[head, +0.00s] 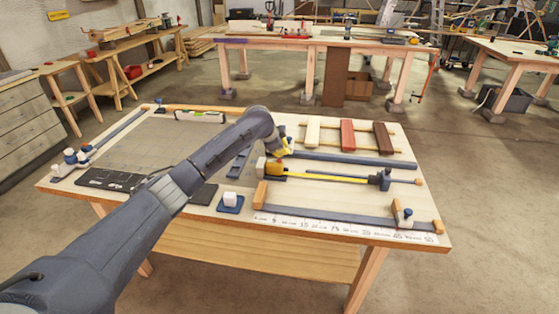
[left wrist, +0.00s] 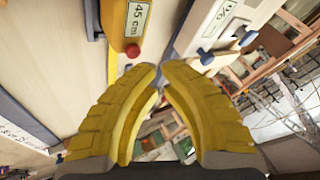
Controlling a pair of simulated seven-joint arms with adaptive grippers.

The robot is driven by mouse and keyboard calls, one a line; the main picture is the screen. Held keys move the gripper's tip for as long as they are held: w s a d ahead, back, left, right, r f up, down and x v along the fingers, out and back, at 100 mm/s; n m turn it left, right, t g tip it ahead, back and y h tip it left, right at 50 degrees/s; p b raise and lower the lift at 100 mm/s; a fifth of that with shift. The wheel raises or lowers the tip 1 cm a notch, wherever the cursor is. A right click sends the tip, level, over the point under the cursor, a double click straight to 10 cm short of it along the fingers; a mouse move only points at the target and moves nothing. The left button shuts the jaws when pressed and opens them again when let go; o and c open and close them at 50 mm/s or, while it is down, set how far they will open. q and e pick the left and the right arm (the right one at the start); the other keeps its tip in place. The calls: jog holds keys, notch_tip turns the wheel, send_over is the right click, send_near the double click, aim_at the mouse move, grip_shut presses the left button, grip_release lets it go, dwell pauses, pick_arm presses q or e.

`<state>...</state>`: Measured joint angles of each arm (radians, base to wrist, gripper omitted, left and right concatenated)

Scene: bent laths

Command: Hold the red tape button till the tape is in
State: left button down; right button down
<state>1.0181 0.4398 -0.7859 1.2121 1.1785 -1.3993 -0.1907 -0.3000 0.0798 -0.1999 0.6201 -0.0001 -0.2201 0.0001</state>
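The tape measure case (head: 275,169) lies on the workbench, with its yellow tape (head: 325,177) drawn out to the right towards a dark blue post (head: 381,180). In the left wrist view the orange case (left wrist: 122,22) bears a "45 cm" label, and the red button (left wrist: 133,50) sticks out of its end. My left gripper (head: 284,150) is just above and behind the case in the head view. Its yellow fingers (left wrist: 160,70) have their tips together with nothing between them, close to the button; I cannot tell whether they touch it. My right gripper is out of view.
Sample blocks in white (head: 312,132), red (head: 347,134) and brown (head: 383,138) lie behind the tape. A marked white scale (head: 340,228) and a lath (head: 335,214) run along the front. A white button on a blue base (head: 230,201) stands front left.

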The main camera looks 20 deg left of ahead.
pick_arm(q)
jog(key=shift+f, duration=1)
dwell(1.2)
jog(key=shift+r, duration=1)
jog(key=shift+r, duration=2.5)
